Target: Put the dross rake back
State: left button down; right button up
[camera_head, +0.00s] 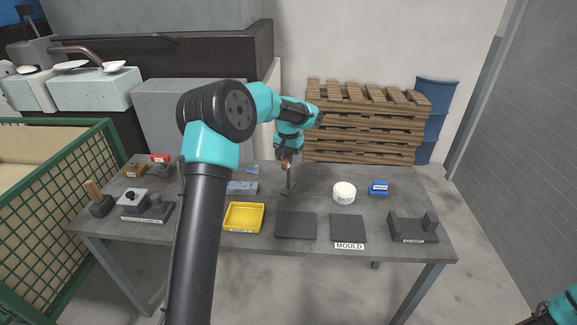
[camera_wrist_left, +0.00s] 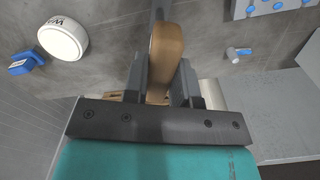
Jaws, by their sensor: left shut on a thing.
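The dross rake has a wooden handle (camera_wrist_left: 166,45) and a thin dark shaft (camera_head: 289,182). My left gripper (camera_head: 287,157) is shut on the handle, which shows between its fingers in the left wrist view (camera_wrist_left: 161,75). In the head view the rake hangs roughly upright over the middle back of the table, its dark lower end at or just above the tabletop; I cannot tell if it touches. A dark cradle-like stand (camera_head: 413,229) with two raised ends sits empty at the front right; its label is too small to read. My right gripper is out of view.
A wooden-handled block (camera_head: 100,206) stands left. Pallets (camera_head: 365,130) are stacked behind.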

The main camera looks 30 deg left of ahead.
pick_arm(q)
jog(key=shift+f, duration=1.85)
jog(key=c, duration=0.9)
grip_release()
notch_tip(320, 180, up, 12)
jog(key=shift+r, duration=0.1)
jog(key=shift+d, duration=0.1)
